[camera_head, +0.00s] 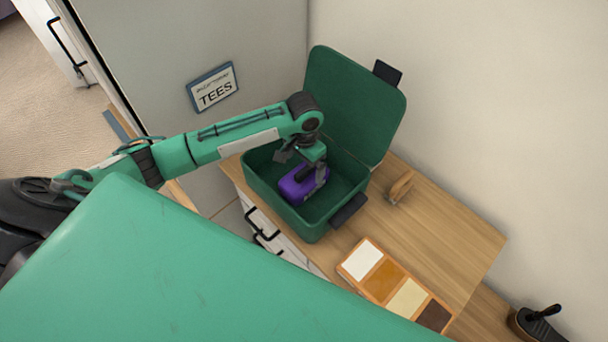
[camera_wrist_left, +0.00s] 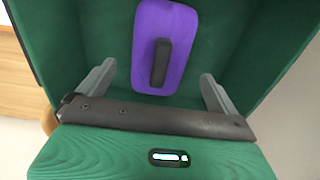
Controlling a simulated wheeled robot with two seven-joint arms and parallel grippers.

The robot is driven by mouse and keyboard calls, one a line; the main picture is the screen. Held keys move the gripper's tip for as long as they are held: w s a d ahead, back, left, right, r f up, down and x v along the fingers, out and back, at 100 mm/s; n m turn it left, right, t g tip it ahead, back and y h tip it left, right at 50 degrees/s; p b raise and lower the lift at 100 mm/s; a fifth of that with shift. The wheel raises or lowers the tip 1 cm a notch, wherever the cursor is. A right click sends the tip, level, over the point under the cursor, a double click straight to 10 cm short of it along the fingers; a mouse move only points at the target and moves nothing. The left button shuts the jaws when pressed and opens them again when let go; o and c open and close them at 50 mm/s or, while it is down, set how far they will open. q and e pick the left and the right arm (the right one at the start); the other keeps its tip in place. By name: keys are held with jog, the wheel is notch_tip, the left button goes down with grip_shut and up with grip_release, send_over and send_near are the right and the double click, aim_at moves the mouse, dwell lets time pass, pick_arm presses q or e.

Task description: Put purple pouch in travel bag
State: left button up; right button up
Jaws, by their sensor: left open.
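The green travel bag (camera_head: 257,178) stands open on the wooden top, its lid (camera_head: 358,105) tilted up at the back. The purple pouch (camera_head: 291,189) lies inside the bag, on or close to its floor. In the left wrist view the pouch (camera_wrist_left: 182,30) shows whole, with a dark strap or handle on its top. My left gripper (camera_head: 314,180) reaches down into the bag over the pouch. In the left wrist view its two fingers (camera_wrist_left: 158,88) are spread apart, with the pouch beyond them and nothing between the tips. My right gripper is not in view.
A palette-like tray with coloured panels (camera_head: 384,278) lies on the wooden top (camera_head: 440,232) in front of the bag. A small wooden object (camera_head: 400,188) stands right of the bag. A "TEES" sign (camera_head: 212,88) hangs on the panel behind. A dark shoe-like item (camera_head: 537,322) is at lower right.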

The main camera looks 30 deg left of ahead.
pick_arm(q)
jog(key=shift+r+b, duration=0.35)
jog(key=shift+r, duration=2)
jog(key=shift+f, duration=0.1)
